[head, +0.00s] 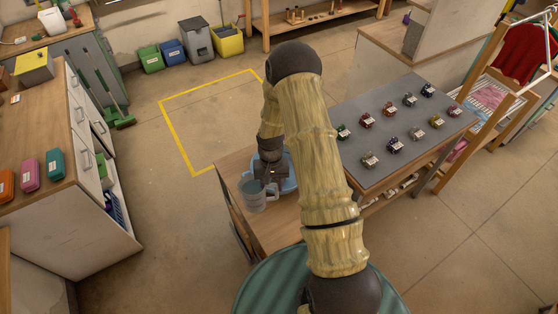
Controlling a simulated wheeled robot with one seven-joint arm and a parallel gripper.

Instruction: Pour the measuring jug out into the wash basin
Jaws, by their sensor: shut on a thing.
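The measuring jug (253,197) is a grey-blue, see-through vessel with its handle on its right side. It looks about upright, over the near left part of a wooden counter. My gripper (269,181) points down and is shut on the jug at its handle side. The blue wash basin (289,185) lies just behind and right of the jug, partly hidden by my gripper and arm. I cannot tell how high the jug is above the counter, or what it holds.
The wooden counter (235,165) has a bare strip left of the basin. A grey-topped table (385,100) with several small labelled items stands close on the right. A yellow floor outline (180,135) encloses clear floor behind. White drawers (85,135) stand at left.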

